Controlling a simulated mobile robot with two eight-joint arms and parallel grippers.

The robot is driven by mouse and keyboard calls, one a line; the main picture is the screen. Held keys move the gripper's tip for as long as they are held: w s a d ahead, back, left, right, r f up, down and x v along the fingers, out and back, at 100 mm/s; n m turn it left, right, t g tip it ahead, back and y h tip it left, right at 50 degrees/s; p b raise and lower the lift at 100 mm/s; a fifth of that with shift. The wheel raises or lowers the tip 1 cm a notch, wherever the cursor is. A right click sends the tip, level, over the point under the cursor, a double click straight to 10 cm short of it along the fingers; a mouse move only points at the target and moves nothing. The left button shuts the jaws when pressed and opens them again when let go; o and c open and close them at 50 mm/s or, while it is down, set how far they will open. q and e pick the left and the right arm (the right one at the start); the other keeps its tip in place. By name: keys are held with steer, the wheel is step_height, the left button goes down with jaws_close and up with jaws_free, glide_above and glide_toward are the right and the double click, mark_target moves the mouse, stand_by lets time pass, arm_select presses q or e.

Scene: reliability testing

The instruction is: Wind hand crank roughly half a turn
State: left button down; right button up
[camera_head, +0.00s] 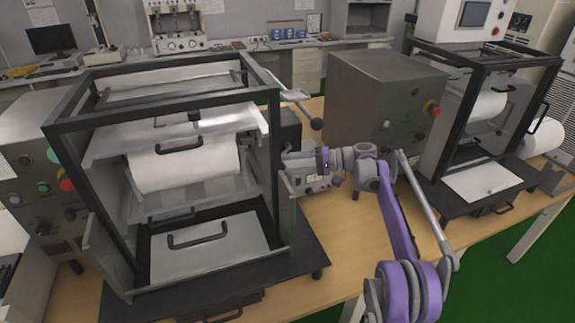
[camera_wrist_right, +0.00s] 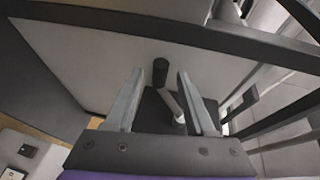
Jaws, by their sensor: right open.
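In the right wrist view, the right gripper's two fingers (camera_wrist_right: 155,95) are spread apart. A dark handle with a metal arm, which looks like the crank (camera_wrist_right: 160,72), shows between and beyond them. I cannot tell whether a finger touches it. My left gripper is out of view.
The black-framed machine (camera_head: 55,140) stands on a wooden table (camera_head: 330,292). A grey control box (camera_head: 385,85) with a red button stands behind my right arm. A second framed machine (camera_head: 437,125) stands at the right. Some bare tabletop lies in front of my right arm.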

steer(key=shift+a, duration=0.15)
steer(key=shift+c, duration=0.2)
jaws_close()
steer(key=y, duration=0.1)
steer(key=m+y, duration=0.1)
steer(key=shift+s+a+r+y+b, duration=0.15)
steer(key=shift+a+r+y+b, duration=0.15)
steer(key=shift+a+b, duration=0.1)
